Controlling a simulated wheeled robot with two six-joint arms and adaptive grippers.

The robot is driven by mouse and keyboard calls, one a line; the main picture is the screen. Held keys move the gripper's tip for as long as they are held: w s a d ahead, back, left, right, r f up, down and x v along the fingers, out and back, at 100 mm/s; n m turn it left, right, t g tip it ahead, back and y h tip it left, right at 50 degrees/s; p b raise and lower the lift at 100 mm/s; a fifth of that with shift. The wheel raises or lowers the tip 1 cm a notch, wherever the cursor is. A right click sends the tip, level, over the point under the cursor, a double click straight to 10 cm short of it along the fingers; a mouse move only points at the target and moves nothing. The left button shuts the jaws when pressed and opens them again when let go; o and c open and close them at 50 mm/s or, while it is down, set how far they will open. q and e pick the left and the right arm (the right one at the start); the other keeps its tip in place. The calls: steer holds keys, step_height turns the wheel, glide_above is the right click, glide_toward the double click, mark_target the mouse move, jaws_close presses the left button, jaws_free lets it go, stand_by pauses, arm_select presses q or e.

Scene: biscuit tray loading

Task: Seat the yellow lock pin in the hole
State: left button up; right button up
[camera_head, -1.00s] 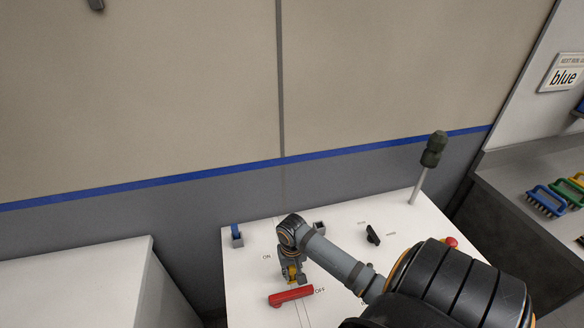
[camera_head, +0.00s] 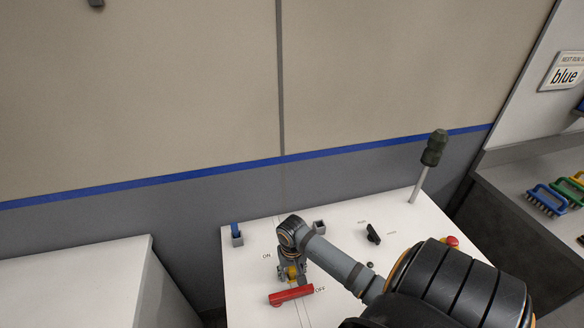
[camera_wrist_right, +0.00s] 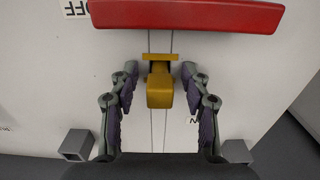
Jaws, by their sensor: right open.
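The yellow lock pin (camera_wrist_right: 160,90) stands at the slot line of the white panel, just beside the red handle (camera_wrist_right: 190,14). In the head view the pin (camera_head: 292,273) shows partly behind my right gripper (camera_head: 292,268). In the right wrist view my right gripper (camera_wrist_right: 160,72) is open, one finger on each side of the pin with a gap to both. The hole is hidden under the pin, so I cannot tell how deep the pin sits. The red handle (camera_head: 291,295) lies near the OFF label. My left gripper is not in view.
The white panel (camera_head: 340,300) carries two grey square sockets, one (camera_head: 237,240) with a blue piece and one (camera_head: 319,226) beside my arm. A black knob (camera_head: 373,234), a red button (camera_head: 452,241) and a tall dark-handled lever (camera_head: 433,150) stand to the right.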

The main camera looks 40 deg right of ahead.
step_height(320, 180, up, 11)
steer(key=shift+r, duration=0.45)
stand_by(0.6)
